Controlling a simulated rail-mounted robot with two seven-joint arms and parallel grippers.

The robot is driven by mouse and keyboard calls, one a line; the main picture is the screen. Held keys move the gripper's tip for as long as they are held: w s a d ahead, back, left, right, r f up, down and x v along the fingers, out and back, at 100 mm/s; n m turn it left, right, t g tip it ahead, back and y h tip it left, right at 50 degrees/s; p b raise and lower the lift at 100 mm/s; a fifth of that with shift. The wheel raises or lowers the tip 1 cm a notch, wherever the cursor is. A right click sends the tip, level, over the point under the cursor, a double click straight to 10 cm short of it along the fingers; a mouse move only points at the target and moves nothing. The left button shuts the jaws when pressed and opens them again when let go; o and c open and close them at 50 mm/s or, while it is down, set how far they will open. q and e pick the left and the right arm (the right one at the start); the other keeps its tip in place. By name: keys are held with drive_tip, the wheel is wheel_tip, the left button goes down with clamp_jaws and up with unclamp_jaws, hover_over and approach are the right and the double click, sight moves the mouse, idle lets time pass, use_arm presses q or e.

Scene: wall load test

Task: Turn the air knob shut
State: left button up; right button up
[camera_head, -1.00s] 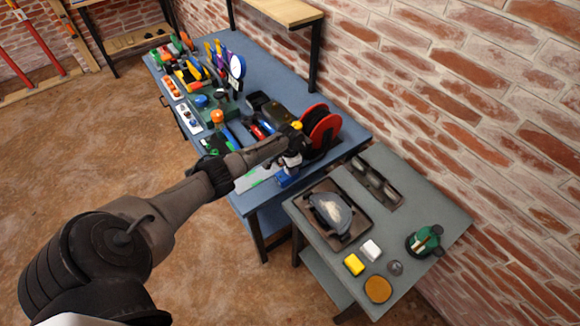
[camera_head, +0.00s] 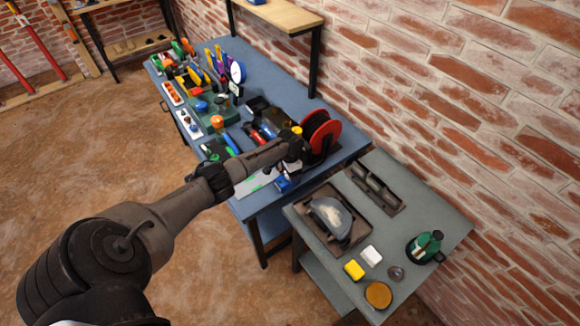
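My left arm reaches in from the lower left to the near end of the blue workbench (camera_head: 258,198). My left gripper (camera_head: 291,158) is there, just left of a red and black reel (camera_head: 321,132). A small yellow knob-like part (camera_head: 297,130) shows just above the gripper, and a blue part (camera_head: 283,184) shows below it. I cannot tell which of these is the air knob, or whether the gripper touches either one. The fingers are small and dark, so their opening is unclear. My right gripper is not in view.
Several tools and trays crowd the bench, including an orange-topped item (camera_head: 217,121) and a round dial (camera_head: 238,72). A smaller grey table (camera_head: 410,192) at right holds a dark tray (camera_head: 318,222), a green container (camera_head: 425,246) and small blocks. A brick wall runs behind.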

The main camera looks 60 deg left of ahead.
use_arm(q)
wheel_tip(320, 180, up, 14)
drive_tip(key=p, duration=0.2)
drive_tip(key=shift+a+f, duration=0.15)
drive_tip(key=shift+f, duration=0.05)
idle(0.7)
